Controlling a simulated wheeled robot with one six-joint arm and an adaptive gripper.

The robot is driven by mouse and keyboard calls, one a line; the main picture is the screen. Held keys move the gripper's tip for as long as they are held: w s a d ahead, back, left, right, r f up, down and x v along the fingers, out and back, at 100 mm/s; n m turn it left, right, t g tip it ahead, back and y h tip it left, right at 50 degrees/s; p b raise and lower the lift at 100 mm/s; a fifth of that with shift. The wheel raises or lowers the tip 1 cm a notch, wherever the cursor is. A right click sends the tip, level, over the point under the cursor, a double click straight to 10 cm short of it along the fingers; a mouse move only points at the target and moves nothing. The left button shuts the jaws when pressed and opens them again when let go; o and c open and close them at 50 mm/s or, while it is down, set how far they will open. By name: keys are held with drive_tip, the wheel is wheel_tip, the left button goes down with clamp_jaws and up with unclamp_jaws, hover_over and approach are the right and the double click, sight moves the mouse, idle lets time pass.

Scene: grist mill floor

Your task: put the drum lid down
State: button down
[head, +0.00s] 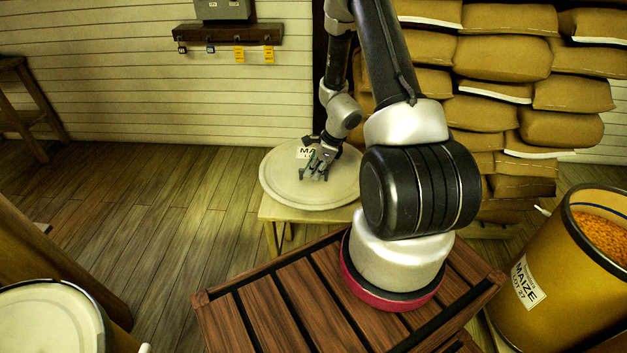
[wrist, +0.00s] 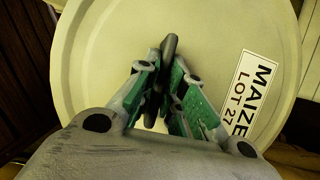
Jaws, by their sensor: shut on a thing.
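The drum lid (head: 285,188) is a pale round disc with a MAIZE LOT 27 label, lying flat over a small wooden stool (head: 272,212) in the head view. My gripper (head: 316,172) is above the lid's middle, pointing down. In the wrist view the lid (wrist: 100,50) fills most of the picture, and my gripper (wrist: 163,85) is shut on the dark handle (wrist: 168,47) at its centre. I cannot tell whether the lid rests on the stool or is slightly above it.
An open drum (head: 520,290) labelled MAIZE LOT 27, full of orange grain, stands at the right. A lidded drum (head: 50,318) is at the lower left. Stacked sacks (head: 500,60) are behind the stool. The plank floor (head: 150,200) to the left is clear.

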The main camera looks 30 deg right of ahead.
wheel_tip(320, 180, down, 4)
drive_tip(key=shift+f, duration=0.1)
drive_tip(key=c, duration=1.5)
unclamp_jaws()
